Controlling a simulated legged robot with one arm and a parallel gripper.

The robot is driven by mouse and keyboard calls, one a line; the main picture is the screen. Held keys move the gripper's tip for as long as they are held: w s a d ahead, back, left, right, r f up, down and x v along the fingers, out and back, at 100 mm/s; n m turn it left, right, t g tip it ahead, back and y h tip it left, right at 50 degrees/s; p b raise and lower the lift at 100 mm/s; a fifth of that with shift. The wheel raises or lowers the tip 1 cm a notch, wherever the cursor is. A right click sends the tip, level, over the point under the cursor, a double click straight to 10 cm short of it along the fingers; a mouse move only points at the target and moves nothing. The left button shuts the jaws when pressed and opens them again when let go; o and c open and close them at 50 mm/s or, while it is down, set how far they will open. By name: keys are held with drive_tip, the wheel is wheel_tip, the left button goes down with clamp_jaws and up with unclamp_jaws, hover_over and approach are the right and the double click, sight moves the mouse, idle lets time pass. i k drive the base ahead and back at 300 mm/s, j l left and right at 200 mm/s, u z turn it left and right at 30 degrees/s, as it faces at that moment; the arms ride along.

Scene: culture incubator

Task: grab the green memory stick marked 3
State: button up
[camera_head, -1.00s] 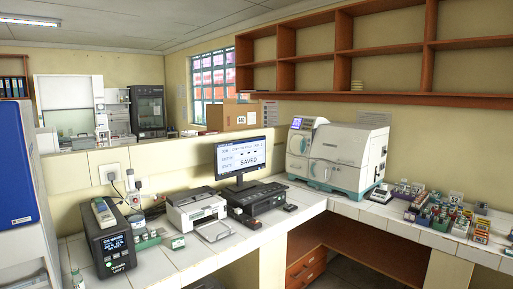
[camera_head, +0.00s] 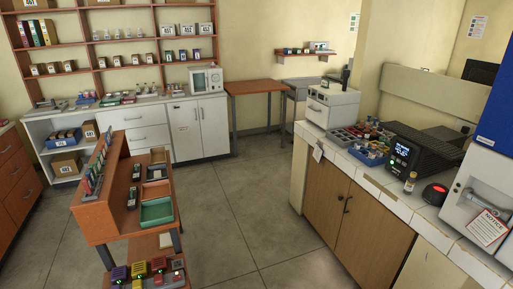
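I cannot make out a green memory stick marked 3 in this view. Several small coloured upright items (camera_head: 97,165) stand in a row along the left ledge of the orange-brown stand; they are too small to identify or read. Small dark items (camera_head: 132,197) lie on the same stand, beside a green tray (camera_head: 157,211). Several purple, yellow and red blocks (camera_head: 140,270) with small green lights sit at the bottom edge. My gripper is not in view.
The right counter (camera_head: 375,181) holds a blue tray (camera_head: 369,157) of small items, a black device (camera_head: 418,150) with a display, a vial (camera_head: 410,182) and a red-topped disc (camera_head: 435,193). White cabinets (camera_head: 200,130) and shelves line the back. The grey floor (camera_head: 235,205) between is clear.

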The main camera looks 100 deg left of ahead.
sight(91, 166)
drive_tip(key=k+u, duration=0.1)
drive_tip(key=u, duration=0.35)
drive_tip(key=k+j+u, duration=0.15)
drive_tip(key=u, duration=0.25)
drive_tip(key=k+j+u, duration=0.1)
drive_tip(key=u, duration=0.35)
drive_tip(key=j+u, duration=0.15)
drive_tip(key=u, duration=0.25)
drive_tip(key=k+j+u, duration=0.3)
drive_tip(key=j+u, duration=0.2)
drive_tip(key=j, duration=1.2)
drive_tip(key=j+u, duration=0.45)
drive_tip(key=j, duration=2.25)
